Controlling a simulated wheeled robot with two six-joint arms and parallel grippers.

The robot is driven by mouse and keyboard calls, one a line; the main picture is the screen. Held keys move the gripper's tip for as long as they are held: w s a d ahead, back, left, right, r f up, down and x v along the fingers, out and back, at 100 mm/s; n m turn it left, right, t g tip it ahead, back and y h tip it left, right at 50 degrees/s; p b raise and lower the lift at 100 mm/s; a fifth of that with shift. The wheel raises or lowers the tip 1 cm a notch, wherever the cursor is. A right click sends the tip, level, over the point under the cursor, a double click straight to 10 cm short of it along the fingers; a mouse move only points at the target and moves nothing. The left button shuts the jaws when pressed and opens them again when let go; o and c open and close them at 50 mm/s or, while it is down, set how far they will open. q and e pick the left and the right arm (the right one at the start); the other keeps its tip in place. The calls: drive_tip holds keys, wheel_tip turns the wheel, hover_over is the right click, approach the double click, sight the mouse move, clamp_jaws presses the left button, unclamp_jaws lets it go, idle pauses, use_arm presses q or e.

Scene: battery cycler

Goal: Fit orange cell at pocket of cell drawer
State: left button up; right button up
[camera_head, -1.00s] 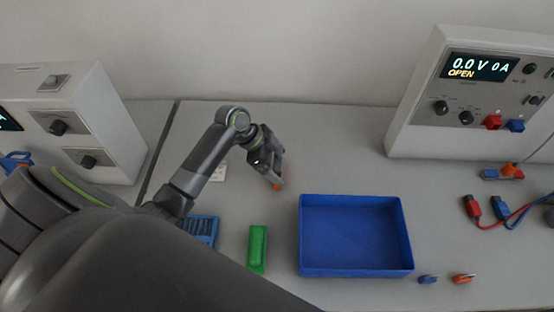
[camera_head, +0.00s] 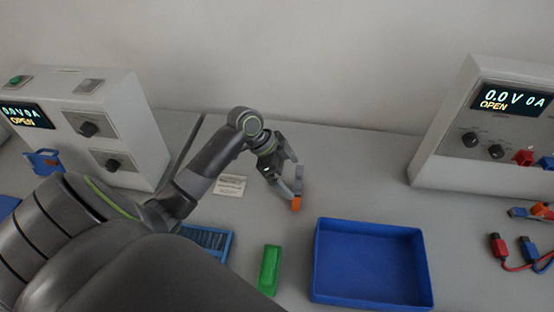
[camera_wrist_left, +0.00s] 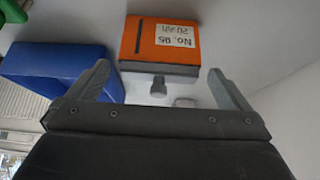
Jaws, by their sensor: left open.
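The orange cell (camera_head: 296,204), a small block, is at the tips of my left gripper (camera_head: 293,184), behind the blue bin. In the left wrist view the orange cell (camera_wrist_left: 160,40) shows a white label reading No. 05, a dark stripe and a grey side. My left gripper is open, with one finger (camera_wrist_left: 95,80) and the other finger (camera_wrist_left: 230,92) on either side below the cell, and a gap shows between them. I cannot tell whether a finger touches the cell. I cannot make out the cell drawer for certain; a blue slotted tray (camera_head: 212,238) is partly hidden by my arm. My right gripper is not in view.
An empty blue bin (camera_head: 370,262) and a green block (camera_head: 270,268) stand in front. A white card (camera_head: 230,186) lies behind my arm. Instrument boxes stand left (camera_head: 100,125) and right (camera_head: 480,140). Red and blue leads lie at the right. Bench behind the bin is clear.

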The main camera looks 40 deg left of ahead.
use_arm(q)
drive_tip(key=b+v, duration=0.1)
drive_tip(key=v, duration=0.6)
drive_tip(key=shift+r, duration=0.2)
drive_tip(key=shift+s, duration=0.1)
